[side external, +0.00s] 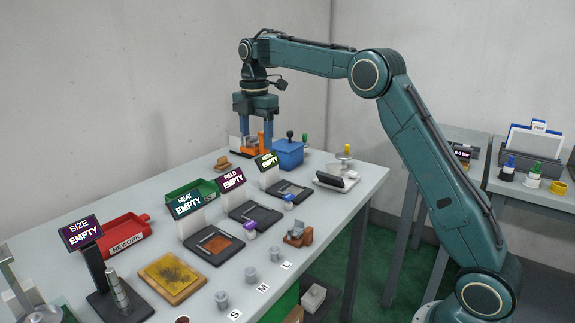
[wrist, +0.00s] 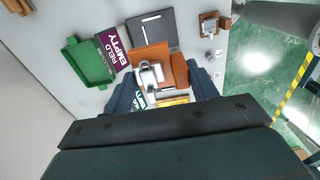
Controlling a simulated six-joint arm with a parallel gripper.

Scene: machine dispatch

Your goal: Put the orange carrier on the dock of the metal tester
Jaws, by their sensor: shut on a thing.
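My gripper (side external: 257,138) is shut on the orange carrier (side external: 254,151), held over the far part of the bench. In the wrist view my gripper (wrist: 165,85) has a finger on each side of the carrier (wrist: 151,55), which bears a silver part (wrist: 150,75). The carrier looks raised; its height is hard to judge. The carrier is apart from that dock.
The HEAT (side external: 190,204) and FIELD (side external: 231,180) testers stand nearer, both marked EMPTY. A blue box (side external: 288,154) stands close right of my gripper. Green (side external: 185,196) and red (side external: 125,237) trays lie behind the testers. A scale (side external: 336,181) is at the right.

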